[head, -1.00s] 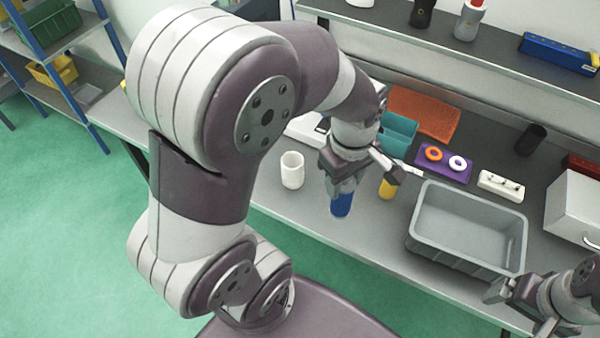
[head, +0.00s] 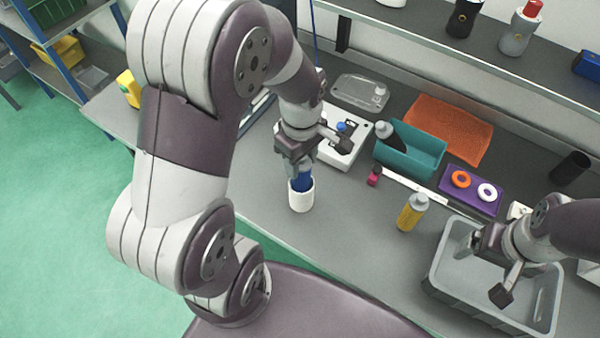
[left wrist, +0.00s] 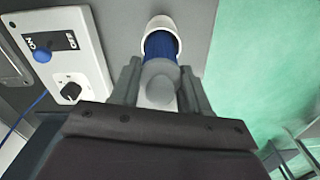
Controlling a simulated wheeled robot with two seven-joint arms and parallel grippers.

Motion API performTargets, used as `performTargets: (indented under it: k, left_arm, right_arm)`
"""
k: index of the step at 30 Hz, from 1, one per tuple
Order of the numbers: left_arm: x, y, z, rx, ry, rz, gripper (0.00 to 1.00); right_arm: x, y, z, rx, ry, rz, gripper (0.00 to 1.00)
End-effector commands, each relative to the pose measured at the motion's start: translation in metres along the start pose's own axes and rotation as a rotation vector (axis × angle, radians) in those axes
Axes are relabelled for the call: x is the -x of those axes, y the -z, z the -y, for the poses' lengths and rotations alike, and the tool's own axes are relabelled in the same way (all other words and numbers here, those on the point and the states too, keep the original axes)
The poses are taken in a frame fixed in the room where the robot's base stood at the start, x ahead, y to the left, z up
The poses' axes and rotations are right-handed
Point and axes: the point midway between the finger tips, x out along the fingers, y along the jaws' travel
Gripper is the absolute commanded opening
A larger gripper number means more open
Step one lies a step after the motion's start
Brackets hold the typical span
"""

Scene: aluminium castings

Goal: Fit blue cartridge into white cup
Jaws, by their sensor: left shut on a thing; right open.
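The white cup (head: 301,200) stands upright on the grey bench below my left gripper. The blue cartridge (head: 302,180) is held upright in my left gripper (head: 297,166), with its lower end inside the cup's mouth. In the left wrist view the blue cartridge (left wrist: 162,46) shows within the rim of the white cup (left wrist: 166,22), and the gripper fingers (left wrist: 160,88) are shut on its pale upper part. How deep it sits is hidden by the cup wall. My right gripper (head: 483,268) is open and empty over the grey bin.
A white switch box (head: 345,140) stands just behind the cup. A yellow bottle (head: 411,212), a small pink bottle (head: 374,176), a teal bin (head: 412,157) and a grey bin (head: 440,275) stand to the right. Bench between cup and yellow bottle is clear.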

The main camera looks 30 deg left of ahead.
Motion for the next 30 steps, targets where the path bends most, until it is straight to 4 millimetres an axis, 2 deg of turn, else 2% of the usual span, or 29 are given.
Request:
performTargets:
  k: [7,14,15,17,26,30]
  left_arm:
    - [-0.043,0.0,0.0,0.0,0.001,0.0,0.0]
    - [-0.049,0.0,0.0,0.0,-0.002,-0.001,0.0]
    - [-0.049,0.0,0.0,0.0,-0.002,-0.001,0.52]
    - [-0.049,0.0,0.0,0.0,-0.002,-0.001,0.71]
    - [-0.047,0.0,-0.001,0.0,-0.003,-0.001,0.71]
    - [-0.026,0.001,-0.002,0.0,-0.007,-0.003,0.71]
  right_arm:
    - [0.0,0.0,0.0,0.0,0.0,0.0,0.92]
    - [0.0,0.0,0.0,0.0,0.0,0.0,0.92]
    - [0.0,0.0,0.0,0.0,0.0,0.0,0.92]
    - [0.0,0.0,0.0,0.0,0.0,0.0,0.92]
    - [0.0,0.0,0.0,0.0,0.0,0.0,0.92]
    - [0.0,0.0,0.0,0.0,0.0,0.0,0.92]
